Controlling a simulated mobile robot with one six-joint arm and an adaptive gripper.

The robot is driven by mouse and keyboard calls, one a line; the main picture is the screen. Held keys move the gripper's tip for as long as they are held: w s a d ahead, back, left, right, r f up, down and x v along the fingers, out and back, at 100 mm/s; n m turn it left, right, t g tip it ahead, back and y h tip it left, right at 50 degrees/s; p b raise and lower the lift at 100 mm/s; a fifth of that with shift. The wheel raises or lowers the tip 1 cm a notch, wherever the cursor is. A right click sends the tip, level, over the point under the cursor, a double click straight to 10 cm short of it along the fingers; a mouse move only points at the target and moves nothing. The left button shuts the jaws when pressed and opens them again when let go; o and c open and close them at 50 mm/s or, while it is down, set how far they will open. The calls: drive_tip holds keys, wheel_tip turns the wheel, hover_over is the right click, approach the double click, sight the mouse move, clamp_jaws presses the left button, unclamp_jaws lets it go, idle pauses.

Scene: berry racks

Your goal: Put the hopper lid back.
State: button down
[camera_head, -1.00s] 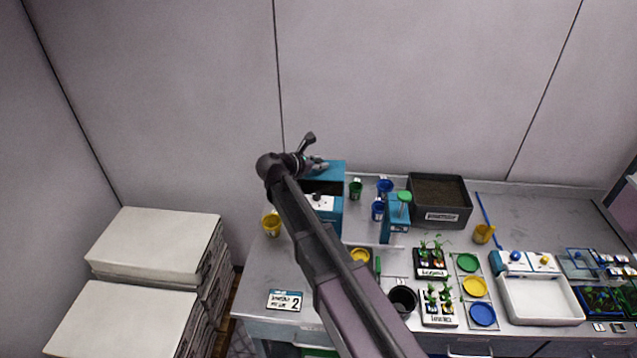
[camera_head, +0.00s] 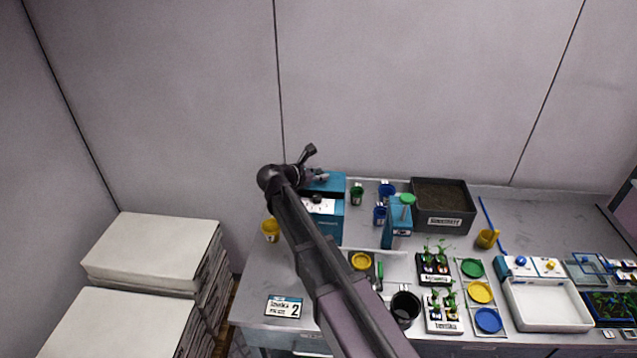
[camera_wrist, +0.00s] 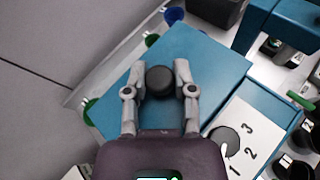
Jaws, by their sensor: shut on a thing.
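The hopper is a blue box (camera_head: 334,228) at the back left of the bench, with a white dial panel on it. The hopper lid (camera_wrist: 205,60) is a flat blue plate with a round black knob (camera_wrist: 159,82). My gripper (camera_wrist: 162,72) is shut on this knob, one finger on each side. In the head view my gripper (camera_head: 318,178) is at the top of the hopper, and the lid lies at or just above the box top. The wrist view shows the dial panel (camera_wrist: 235,140) beside the lid's edge. I cannot tell whether the lid is fully seated.
Green and blue cups (camera_head: 357,195) and a blue dispenser (camera_head: 397,222) stand right of the hopper. A yellow cup (camera_head: 271,230) is at its left. A dark substrate bin (camera_head: 444,222) stands farther right. White boxes (camera_head: 150,250) are stacked left of the bench.

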drive_tip(key=shift+f+b, duration=0.65)
drive_tip(key=shift+f, duration=0.35)
drive_tip(key=shift+f, duration=0.1)
drive_tip(key=shift+c, duration=2.2)
unclamp_jaws()
drive_tip(key=shift+r, duration=0.25)
drive_tip(key=p+v, duration=0.4)
drive_tip(key=v, duration=0.7)
drive_tip(key=shift+s+a+r+p, duration=0.1)
drive_tip(key=shift+s+a+p, duration=0.2)
drive_tip(key=shift+s, duration=0.15)
